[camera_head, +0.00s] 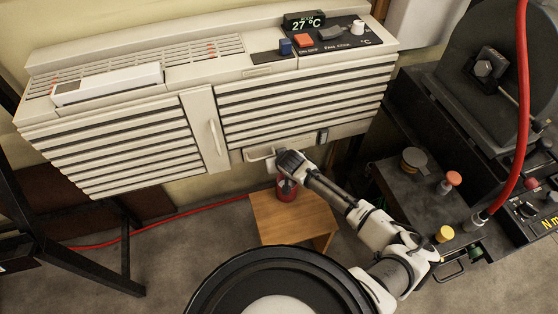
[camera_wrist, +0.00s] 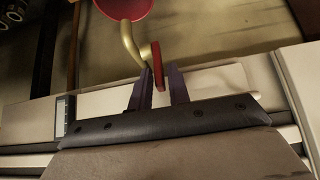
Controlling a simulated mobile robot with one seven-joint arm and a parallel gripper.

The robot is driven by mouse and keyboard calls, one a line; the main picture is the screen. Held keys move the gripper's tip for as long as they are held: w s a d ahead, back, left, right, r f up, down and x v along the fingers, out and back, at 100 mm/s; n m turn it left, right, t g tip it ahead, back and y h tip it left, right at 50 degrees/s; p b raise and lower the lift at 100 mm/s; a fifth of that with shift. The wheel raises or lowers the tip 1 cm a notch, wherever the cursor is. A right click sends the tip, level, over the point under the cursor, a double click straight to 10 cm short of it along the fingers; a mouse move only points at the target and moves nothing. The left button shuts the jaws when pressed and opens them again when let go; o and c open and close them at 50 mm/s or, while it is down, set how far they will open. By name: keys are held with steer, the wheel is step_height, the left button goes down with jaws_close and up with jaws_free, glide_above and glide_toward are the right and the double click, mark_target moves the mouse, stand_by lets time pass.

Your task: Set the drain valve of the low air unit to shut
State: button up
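The low air unit is a beige louvred cabinet (camera_head: 212,130) on the wall in the head view. My gripper (camera_head: 285,178) is below its lower edge, right of centre. In the wrist view, a brass drain pipe (camera_wrist: 130,47) carries a flat red valve lever (camera_wrist: 157,68). My gripper (camera_wrist: 159,84) has one finger on each side of this lever, with little or no gap, and looks shut on it. The lever points down the wrist picture, beside the pipe's lower part. In the head view, my gripper hides the valve.
A red container (camera_head: 286,190) stands on a small wooden stool (camera_head: 300,222) under the gripper; its red rim (camera_wrist: 122,8) shows beyond the pipe. A dark bench (camera_head: 412,190) with knobs and a red hose (camera_head: 519,110) stands to the right. A black frame (camera_head: 85,258) is at left.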

steer(key=shift+r, duration=0.1)
steer(key=b+v, duration=0.2)
steer(key=v, duration=1.1)
steer(key=shift+s+r, duration=0.2)
steer(key=shift+s, duration=0.1)
steer(key=shift+d, duration=0.1)
